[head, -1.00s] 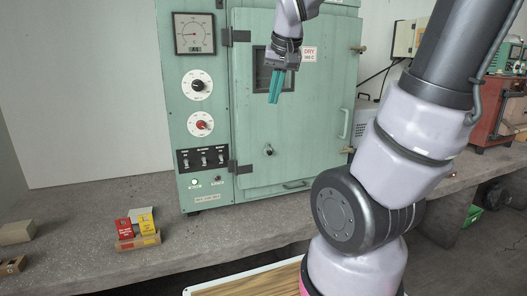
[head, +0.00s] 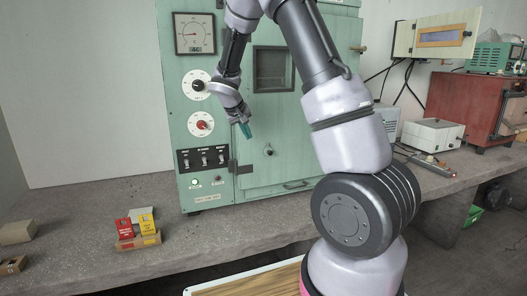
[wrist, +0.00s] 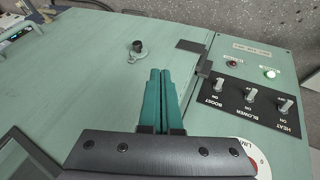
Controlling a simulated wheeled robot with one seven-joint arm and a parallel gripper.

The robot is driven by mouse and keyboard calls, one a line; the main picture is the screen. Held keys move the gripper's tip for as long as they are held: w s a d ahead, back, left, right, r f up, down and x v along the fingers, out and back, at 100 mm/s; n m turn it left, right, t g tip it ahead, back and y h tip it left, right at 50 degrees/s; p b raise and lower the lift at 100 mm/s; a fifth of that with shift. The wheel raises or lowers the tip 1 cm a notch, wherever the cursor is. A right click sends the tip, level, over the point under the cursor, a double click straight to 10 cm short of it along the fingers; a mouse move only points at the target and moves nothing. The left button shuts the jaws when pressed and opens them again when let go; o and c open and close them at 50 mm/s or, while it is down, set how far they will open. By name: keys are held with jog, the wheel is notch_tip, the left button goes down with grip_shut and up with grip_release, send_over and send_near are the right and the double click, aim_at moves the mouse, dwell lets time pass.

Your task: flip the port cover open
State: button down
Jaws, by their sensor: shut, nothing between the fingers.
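The port cover (head: 268,151) is a small metal flap with a dark round part, low on the green oven door. In the wrist view the port cover (wrist: 133,57) appears as a grey plate beside a dark round piece, ahead and left of the fingertips. I cannot tell how far the flap is turned. My gripper (head: 248,132) has teal fingers, pressed together and empty. It is in front of the oven, up and left of the cover in the head view, and apart from it. The fingers also show in the wrist view (wrist: 161,76).
The green oven door (head: 315,170) has a window and hinges at its left. Its control panel (head: 203,160) carries dials and switches. Small red and yellow boxes (head: 140,222) in a carton stand on the concrete bench (head: 85,220) at left. A red cabinet (head: 465,105) is at right.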

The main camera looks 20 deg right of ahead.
aim_at(269, 151)
jog(key=shift+w+f, duration=0.15)
jog(key=shift+f, duration=0.05)
jog(key=w+d+f, duration=0.4)
jog(key=d+f, duration=0.4)
jog(key=shift+f, duration=0.4)
